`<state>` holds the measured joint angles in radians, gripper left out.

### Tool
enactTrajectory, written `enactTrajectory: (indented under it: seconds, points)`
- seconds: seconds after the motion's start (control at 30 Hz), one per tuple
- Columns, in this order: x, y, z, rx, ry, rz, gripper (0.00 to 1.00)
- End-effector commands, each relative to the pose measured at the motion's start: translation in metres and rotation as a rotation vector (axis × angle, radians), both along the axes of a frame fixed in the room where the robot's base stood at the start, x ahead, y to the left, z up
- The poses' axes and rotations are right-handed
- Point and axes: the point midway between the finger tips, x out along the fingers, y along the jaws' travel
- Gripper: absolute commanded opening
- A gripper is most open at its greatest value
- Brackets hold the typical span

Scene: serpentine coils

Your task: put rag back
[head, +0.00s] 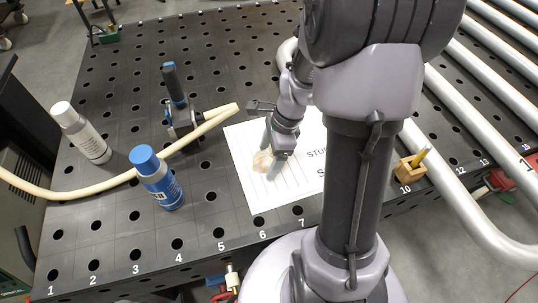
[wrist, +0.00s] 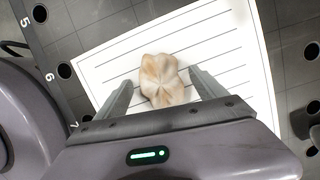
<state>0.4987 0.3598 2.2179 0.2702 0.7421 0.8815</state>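The rag (wrist: 164,80) is a crumpled, beige and pale orange cloth lying on a white lined paper sheet (wrist: 110,52). In the head view the rag (head: 262,161) shows beside my fingertips, partly hidden by my gripper. My gripper (wrist: 163,88) is open, with one finger on each side of the rag and visible gaps between. In the head view my gripper (head: 270,160) points down over the sheet (head: 244,152). Whether the fingers touch the sheet I cannot tell.
On the perforated black table (head: 215,180) stand a blue bottle (head: 158,180), a white bottle (head: 82,133) and a clamp (head: 178,102). A cream hose (head: 200,130) curves along the left. A wooden block (head: 410,167) with a yellow item is at right, near large metal pipes (head: 465,120).

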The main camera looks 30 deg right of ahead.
Motion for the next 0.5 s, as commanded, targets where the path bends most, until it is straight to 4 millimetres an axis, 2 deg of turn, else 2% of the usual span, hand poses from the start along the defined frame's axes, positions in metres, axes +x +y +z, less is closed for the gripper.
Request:
enactTrajectory:
  seconds: [0.17,0.27,0.37,0.5]
  points:
    - [0.000,0.000,0.000,0.000,0.000,0.000,0.80]
    - [0.000,0.000,0.007,0.000,-0.001,0.000,0.80]
    - [-0.002,-0.006,0.029,-0.001,-0.003,-0.001,0.80]
    - [-0.006,-0.016,0.071,-0.002,-0.003,-0.001,0.80]
